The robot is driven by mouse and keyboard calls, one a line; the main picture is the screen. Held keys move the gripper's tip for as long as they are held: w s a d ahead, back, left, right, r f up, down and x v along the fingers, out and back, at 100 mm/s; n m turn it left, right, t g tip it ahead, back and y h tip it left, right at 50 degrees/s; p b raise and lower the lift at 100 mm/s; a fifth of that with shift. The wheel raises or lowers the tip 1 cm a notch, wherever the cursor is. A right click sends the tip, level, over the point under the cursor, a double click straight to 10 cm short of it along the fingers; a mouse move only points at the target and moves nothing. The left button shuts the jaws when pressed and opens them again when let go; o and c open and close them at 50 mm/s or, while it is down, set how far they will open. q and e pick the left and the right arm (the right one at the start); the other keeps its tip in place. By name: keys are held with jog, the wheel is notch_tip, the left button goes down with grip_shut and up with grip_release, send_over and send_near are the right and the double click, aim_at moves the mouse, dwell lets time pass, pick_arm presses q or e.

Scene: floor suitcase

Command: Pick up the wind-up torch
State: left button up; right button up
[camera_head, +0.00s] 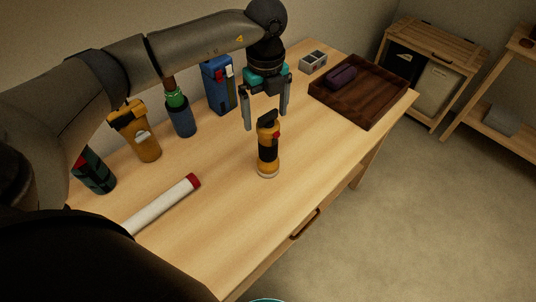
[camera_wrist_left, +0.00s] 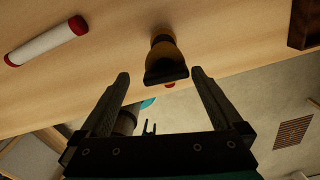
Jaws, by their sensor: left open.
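The wind-up torch (camera_head: 267,155), yellow and black with a black top and a small red button, stands upright on the wooden table. My left gripper (camera_head: 266,121) points down at its top, open, with one finger on either side and a gap to each. In the left wrist view the torch (camera_wrist_left: 164,52) shows between and just beyond the fingertips (camera_wrist_left: 160,76), its dark top nearest the camera. Nothing is held. A small dark two-pronged shape at the bottom of the wrist view may be my right gripper (camera_wrist_left: 149,127); its jaws are too small to judge.
A white tube with red ends (camera_head: 163,204) lies left of the torch. A yellow container (camera_head: 140,136), a bottle (camera_head: 180,115) and a blue box (camera_head: 220,90) stand behind. A brown tray (camera_head: 375,92) sits at the right end. The table (camera_head: 240,222) in front is clear.

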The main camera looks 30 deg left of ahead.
aim_at(268, 149)
pick_arm(q)
jog(key=f, duration=0.8)
jog(key=shift+w+d+b, duration=0.15)
jog(key=shift+w+b, duration=0.15)
grip_shut()
dwell(0.5)
